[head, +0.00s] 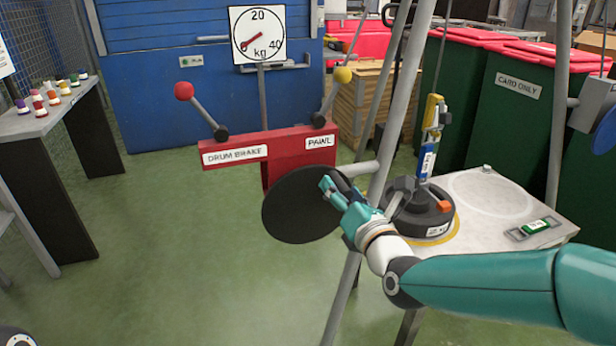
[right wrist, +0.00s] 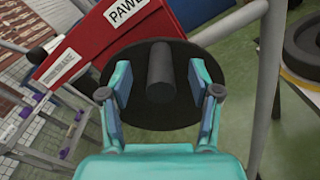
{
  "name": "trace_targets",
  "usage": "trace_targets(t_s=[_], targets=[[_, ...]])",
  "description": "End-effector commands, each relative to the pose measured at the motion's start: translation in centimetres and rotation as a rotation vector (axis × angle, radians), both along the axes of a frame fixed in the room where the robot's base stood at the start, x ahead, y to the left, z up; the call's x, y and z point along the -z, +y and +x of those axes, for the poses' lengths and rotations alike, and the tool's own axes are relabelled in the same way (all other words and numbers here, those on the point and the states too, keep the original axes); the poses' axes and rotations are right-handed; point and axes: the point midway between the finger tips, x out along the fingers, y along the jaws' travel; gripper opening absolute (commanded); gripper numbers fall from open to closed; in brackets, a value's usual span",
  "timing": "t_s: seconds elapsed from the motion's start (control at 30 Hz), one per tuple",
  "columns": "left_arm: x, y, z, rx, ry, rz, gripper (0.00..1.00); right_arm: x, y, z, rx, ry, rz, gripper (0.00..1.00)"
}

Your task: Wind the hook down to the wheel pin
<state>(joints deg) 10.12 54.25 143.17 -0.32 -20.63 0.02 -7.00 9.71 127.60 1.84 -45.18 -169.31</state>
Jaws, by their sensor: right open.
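The black winch disc (head: 295,212) stands below the red brake panel in the head view. Its dark cylindrical handle (right wrist: 160,72) points toward the right wrist camera. My right gripper (head: 328,186) is open, with its fingers on either side of the handle and gaps visible in the right wrist view. A yellow hook block (head: 434,110) hangs under the frame above the black wheel (head: 428,220). A blue-and-white labelled piece is below it; the hook tip and pin cannot be told apart clearly.
The red panel (head: 275,155) carries a red-knobbed drum brake lever (head: 200,105) and a yellow-knobbed pawl lever (head: 332,92). The kg dial (head: 258,35) is behind. Frame legs (head: 400,85) stand close to my right arm.

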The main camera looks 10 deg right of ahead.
Motion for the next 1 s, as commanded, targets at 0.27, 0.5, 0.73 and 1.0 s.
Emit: trace_targets(t_s=[0.27, 0.5, 0.73, 1.0], targets=[[0.4, 0.0, 0.0, 0.0, 0.0, 0.0, 0.0, 0.0, -0.3, -2.2, 0.001, -0.002, 0.0, 0.62], [0.6, 0.0, 0.0, 0.0, 0.0, 0.0, 0.0, 0.0, -0.5, -4.2, 0.001, -0.002, 0.001, 0.62], [0.6, 0.0, 0.0, 0.0, 0.0, 0.0, 0.0, -0.1, -0.7, -6.0, 0.001, -0.001, 0.001, 0.62], [0.7, 0.0, 0.0, 0.0, 0.0, 0.0, 0.0, -0.1, -0.8, -7.4, 0.001, -0.002, 0.001, 0.62]])
